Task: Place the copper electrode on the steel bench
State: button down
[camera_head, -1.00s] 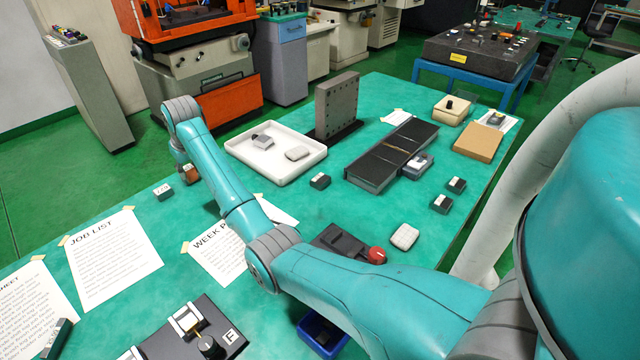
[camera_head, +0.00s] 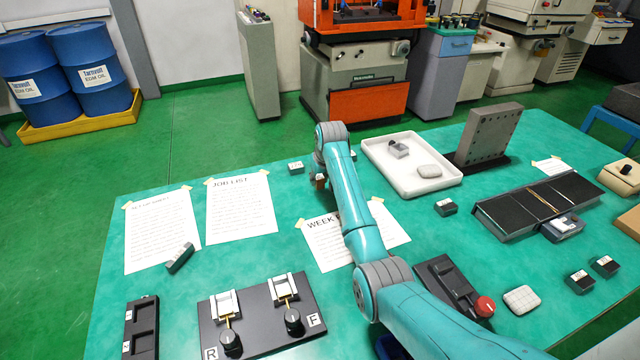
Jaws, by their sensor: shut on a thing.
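My gripper (camera_head: 319,184) is at the far end of my arm, low over the back of the green-topped bench (camera_head: 270,258). It is mostly hidden behind my arm's last links, and its fingers are too small to make out. A small brownish, copper-coloured piece shows at the gripper and looks like the copper electrode, held by it. I cannot tell whether it touches the bench top. No bare steel bench top stands out; the green-topped bench fills the front of the view.
A white tray (camera_head: 452,187) and an upright grey plate (camera_head: 490,133) stand right of my gripper. A small dark block (camera_head: 296,167) lies just left of it. Taped papers (camera_head: 241,213) and a black R/F fixture (camera_head: 255,325) lie front left. Blue drums (camera_head: 98,80) stand beyond.

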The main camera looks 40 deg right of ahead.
jog(key=shift+f, duration=1.1)
jog(key=shift+f, duration=0.1)
jog(key=c, duration=0.8)
grip_release()
jog(key=shift+c, duration=0.2)
jog(key=v, duration=1.2)
jog(key=shift+s, duration=0.1)
